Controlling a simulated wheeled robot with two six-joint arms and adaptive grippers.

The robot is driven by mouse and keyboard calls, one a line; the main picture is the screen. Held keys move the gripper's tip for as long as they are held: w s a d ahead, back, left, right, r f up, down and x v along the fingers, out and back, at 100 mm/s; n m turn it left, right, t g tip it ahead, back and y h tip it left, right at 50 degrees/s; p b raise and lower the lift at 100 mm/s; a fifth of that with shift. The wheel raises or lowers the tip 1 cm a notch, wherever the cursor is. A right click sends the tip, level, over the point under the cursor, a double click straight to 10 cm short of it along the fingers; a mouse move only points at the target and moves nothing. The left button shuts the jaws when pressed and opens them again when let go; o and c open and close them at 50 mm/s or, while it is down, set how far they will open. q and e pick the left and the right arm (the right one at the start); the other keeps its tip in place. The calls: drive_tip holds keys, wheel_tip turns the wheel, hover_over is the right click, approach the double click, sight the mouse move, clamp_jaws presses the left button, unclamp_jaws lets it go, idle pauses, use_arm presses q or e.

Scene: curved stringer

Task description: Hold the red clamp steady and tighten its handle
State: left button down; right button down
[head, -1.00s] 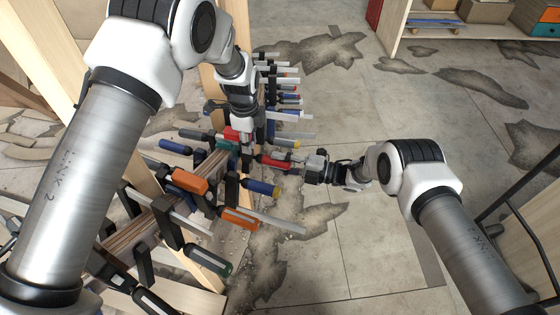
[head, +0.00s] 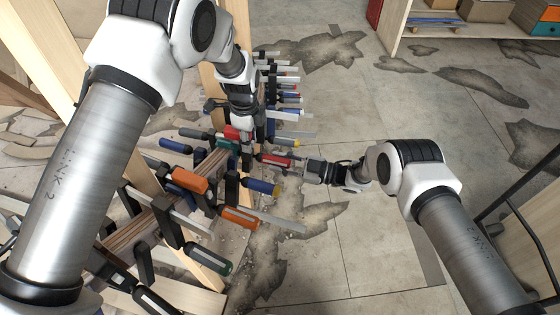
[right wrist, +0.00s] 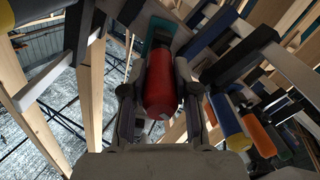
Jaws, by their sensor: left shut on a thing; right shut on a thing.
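The red clamp is mounted on the curved wooden stringer, with its red head piece (head: 231,132) just below my left gripper (head: 240,130). My left gripper comes down from above and is shut on the clamp; its fingertips are partly hidden. The clamp's red handle (head: 275,160) points right, toward my right arm. My right gripper (head: 297,165) is shut on this handle from its free end. In the right wrist view the red handle (right wrist: 161,85) lies between the two fingers of the right gripper (right wrist: 160,108).
Several other clamps crowd the stringer (head: 128,232), including an orange-handled clamp (head: 240,218) and a blue-handled clamp (head: 260,187) close below the red handle. Wooden posts stand at left. The cracked floor at right is open, with a shelf (head: 475,30) at the back.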

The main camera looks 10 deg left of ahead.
drive_tip(key=m, duration=0.5)
drive_tip(key=shift+s+m, duration=0.1)
drive_tip(key=shift+m, duration=0.2)
drive_tip(key=m, duration=0.5)
drive_tip(key=shift+m, duration=0.4)
drive_tip(key=c, duration=0.9)
unclamp_jaws()
drive_tip(key=shift+o, duration=0.2)
drive_tip(key=s+d, duration=0.1)
drive_tip(key=d, duration=1.1)
drive_tip(key=shift+s, duration=0.35)
